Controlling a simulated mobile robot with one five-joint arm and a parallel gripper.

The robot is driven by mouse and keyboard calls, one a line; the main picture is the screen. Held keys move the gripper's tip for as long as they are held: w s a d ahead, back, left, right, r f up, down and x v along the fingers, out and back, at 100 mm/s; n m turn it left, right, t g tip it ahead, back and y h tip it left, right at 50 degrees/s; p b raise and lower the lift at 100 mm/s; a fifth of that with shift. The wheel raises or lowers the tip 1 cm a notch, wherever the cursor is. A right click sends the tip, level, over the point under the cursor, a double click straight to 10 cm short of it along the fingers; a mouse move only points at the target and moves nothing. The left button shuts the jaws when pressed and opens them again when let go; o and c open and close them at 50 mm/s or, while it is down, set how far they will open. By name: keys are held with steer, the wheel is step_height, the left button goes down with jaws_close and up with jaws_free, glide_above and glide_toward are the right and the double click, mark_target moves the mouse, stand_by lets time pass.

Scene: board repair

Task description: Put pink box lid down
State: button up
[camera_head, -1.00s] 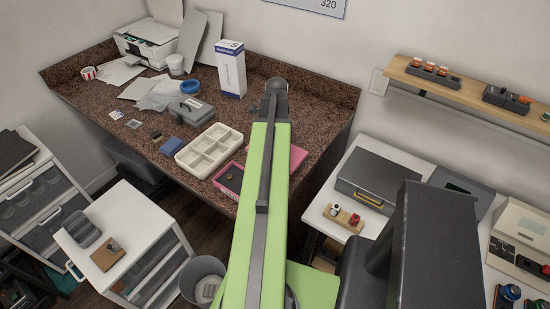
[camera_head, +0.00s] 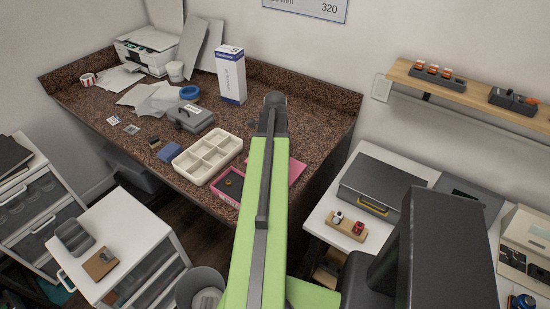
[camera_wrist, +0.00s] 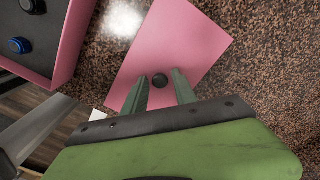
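The pink box lid (camera_wrist: 185,45) lies flat, apparently on the speckled counter, with a round black knob (camera_wrist: 160,80) on its top. In the head view, part of the lid (camera_head: 297,171) shows to the right of my green arm. My gripper (camera_wrist: 160,88) is open at the lid, with one finger on each side of the knob and a visible gap to it. The open pink box (camera_wrist: 69,52) is at the upper left in the wrist view, apart from the lid, with dark and blue round pieces inside. In the head view, the box (camera_head: 219,194) is left of my arm.
A cream compartment tray (camera_head: 182,166) stands beside the pink box. A grey case (camera_head: 190,117), a blue block (camera_head: 169,151) and a tall white carton (camera_head: 231,76) are on the counter (camera_head: 310,112). The lid is near the counter's front edge. A bin (camera_head: 201,290) stands below.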

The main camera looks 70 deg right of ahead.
steer(key=shift+o, duration=0.5)
step_height(320, 180, up, 12)
steer(key=p, duration=1.2)
steer(key=shift+r, duration=0.15)
